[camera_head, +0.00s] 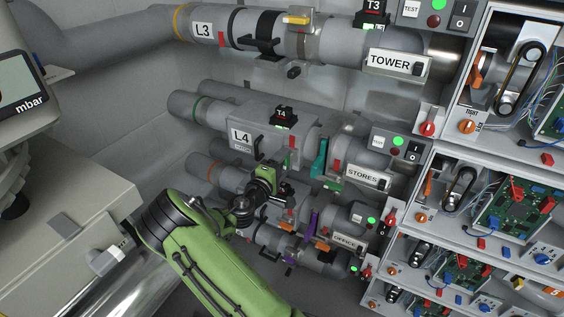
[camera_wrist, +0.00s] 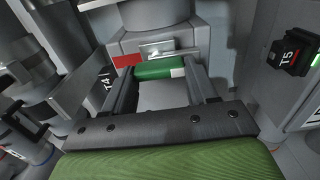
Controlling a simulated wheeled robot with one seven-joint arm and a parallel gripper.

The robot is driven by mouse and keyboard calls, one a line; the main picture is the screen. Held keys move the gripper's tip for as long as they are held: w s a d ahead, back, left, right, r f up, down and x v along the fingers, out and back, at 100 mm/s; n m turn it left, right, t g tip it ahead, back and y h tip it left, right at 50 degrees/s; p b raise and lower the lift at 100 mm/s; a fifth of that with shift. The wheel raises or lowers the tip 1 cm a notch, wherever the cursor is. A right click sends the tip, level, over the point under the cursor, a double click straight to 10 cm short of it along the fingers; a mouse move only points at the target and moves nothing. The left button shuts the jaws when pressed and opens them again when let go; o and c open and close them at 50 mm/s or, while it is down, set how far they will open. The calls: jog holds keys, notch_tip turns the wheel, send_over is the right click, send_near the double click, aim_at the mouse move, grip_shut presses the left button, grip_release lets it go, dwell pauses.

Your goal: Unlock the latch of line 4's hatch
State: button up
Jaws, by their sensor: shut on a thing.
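Line 4 is the grey pipe with the L4 label (camera_head: 241,136) and a green ring, in the middle of the head view. Its black T4 box (camera_head: 283,116) sits on top. In the wrist view a green latch handle (camera_wrist: 158,70) spans the space between the fingertips of my gripper (camera_wrist: 163,76). My gripper is shut on this handle. A red block (camera_wrist: 126,61) is beside its left end, and a metal plate (camera_wrist: 157,48) is just beyond it. In the head view my green arm reaches up to line 4's underside; the fingertips and handle are hard to make out there.
Line 3's pipe (camera_head: 205,29) runs above, with a yellow latch (camera_head: 297,19). A teal lever (camera_head: 320,160) and the STORES sign (camera_head: 366,177) are right of my gripper. More pipes crowd below. A black T5 box (camera_wrist: 290,52) stands close on the wrist view's right.

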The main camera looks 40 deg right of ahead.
dwell(0.3)
jog(key=o, duration=1.1)
jog(key=shift+c, duration=0.2)
notch_tip(320, 180, up, 10)
jog(key=p, duration=0.3)
jog(key=f, duration=0.1)
jog(key=w+f+y, duration=0.1)
jog(key=f, duration=0.1)
jog(key=w+a+f+y, duration=0.1)
jog(key=shift+w+f, duration=0.15)
jog(key=shift+f, duration=0.25)
jog(key=f+b+v, duration=0.2)
jog(key=f+v, duration=0.1)
jog(key=v, duration=1.5)
jog(key=shift+a+b, duration=0.35)
jog(key=shift+a, duration=0.2)
